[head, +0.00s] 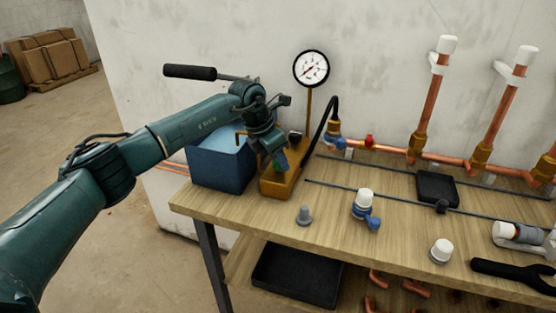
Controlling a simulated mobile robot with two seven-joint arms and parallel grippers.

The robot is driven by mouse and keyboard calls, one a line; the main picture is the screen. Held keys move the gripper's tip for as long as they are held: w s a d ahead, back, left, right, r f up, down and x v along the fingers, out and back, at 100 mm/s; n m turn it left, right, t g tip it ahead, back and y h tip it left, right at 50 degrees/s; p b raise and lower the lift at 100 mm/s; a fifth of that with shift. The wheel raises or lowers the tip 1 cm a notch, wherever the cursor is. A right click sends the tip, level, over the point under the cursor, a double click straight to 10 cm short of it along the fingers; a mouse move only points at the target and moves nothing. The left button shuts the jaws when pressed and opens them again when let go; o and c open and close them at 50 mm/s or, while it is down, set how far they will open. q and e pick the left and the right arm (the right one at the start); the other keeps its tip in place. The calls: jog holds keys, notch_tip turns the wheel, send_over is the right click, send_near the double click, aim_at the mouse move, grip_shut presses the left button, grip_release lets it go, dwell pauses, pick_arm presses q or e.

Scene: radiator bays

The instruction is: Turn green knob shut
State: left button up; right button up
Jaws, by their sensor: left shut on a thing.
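The green knob (280,164) sits low on the yellow-brown pump body (284,184) at the left end of the workbench. Only a small green part of it shows; the rest is hidden behind my gripper. My left gripper (274,158) reaches in from the left and points down at the knob, with its jaws shut on it. The fingertips are dark and small, so the exact contact is hard to see. My right gripper is not in view.
A blue water tank (221,168) stands beside the pump. A pressure gauge (311,68) rises behind it, and a black hose (328,113) runs to the copper pipe (390,152). A black-gripped lever (190,72) extends above my arm. Loose fittings lie rightward on the bench (335,237).

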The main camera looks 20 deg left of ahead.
pick_arm(q)
jog(key=shift+r+m, duration=0.1)
jog(key=shift+m, duration=0.5)
jog(key=o, duration=1)
